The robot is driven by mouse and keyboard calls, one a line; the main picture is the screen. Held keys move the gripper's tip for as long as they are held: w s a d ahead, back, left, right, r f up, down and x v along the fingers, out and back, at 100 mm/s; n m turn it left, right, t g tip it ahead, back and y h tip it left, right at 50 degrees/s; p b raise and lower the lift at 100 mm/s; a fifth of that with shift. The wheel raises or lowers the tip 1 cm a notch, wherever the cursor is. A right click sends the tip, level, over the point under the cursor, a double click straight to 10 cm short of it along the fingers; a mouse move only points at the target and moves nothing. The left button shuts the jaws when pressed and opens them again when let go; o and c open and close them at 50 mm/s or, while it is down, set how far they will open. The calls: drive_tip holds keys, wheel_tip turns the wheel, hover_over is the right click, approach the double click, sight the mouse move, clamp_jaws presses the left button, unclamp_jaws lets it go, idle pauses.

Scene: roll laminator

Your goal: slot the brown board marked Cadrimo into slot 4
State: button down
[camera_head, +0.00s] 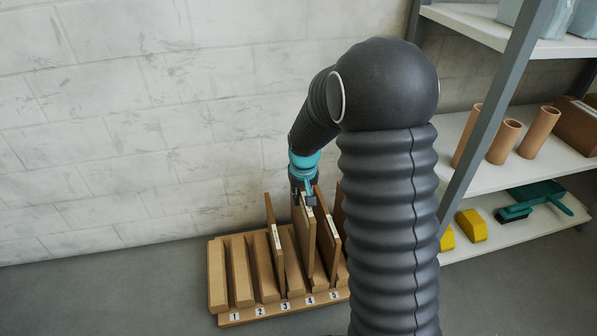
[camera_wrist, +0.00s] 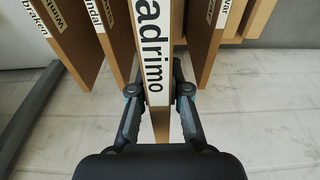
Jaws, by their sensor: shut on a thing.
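The brown Cadrimo board (camera_wrist: 156,45) stands upright between the fingers of my gripper (camera_wrist: 160,92) in the wrist view, its white label facing the camera. My gripper (camera_head: 308,198) is shut on the board's upper part. In the head view the held board (camera_head: 308,245) is the middle one of the visible boards, above the wooden rack (camera_head: 240,318). It appears roughly in line with the label of slot 4 (camera_head: 309,300). I cannot tell whether its lower edge is seated in the slot.
Neighbouring boards stand close on both sides, one at left (camera_head: 274,232) and one at right (camera_head: 328,235). Slots 1 and 2 are empty. My arm hides the rack's right end. A metal shelf (camera_head: 520,240) stands at right; a wall is behind the rack.

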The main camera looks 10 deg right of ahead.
drive_tip(key=shift+w+f+b, duration=0.25)
drive_tip(key=shift+f+b, duration=0.55)
drive_tip(key=shift+f, duration=0.4)
drive_tip(key=shift+w+f+b, duration=0.3)
drive_tip(key=shift+f+b, duration=0.55)
drive_tip(key=shift+f, duration=0.35)
drive_tip(key=shift+w+f+b, duration=0.25)
drive_tip(key=shift+f+b, duration=0.55)
drive_tip(key=shift+f, duration=0.4)
drive_tip(key=shift+f+b, duration=0.35)
drive_tip(key=shift+f, duration=2.15)
drive_tip(key=c, duration=1.1)
unclamp_jaws()
drive_tip(key=shift+o, duration=0.2)
drive_tip(key=shift+f, duration=0.1)
drive_tip(key=r, duration=0.4)
drive_tip(key=s+r, duration=0.1)
drive_tip(key=r, duration=0.7)
drive_tip(key=shift+s, duration=0.4)
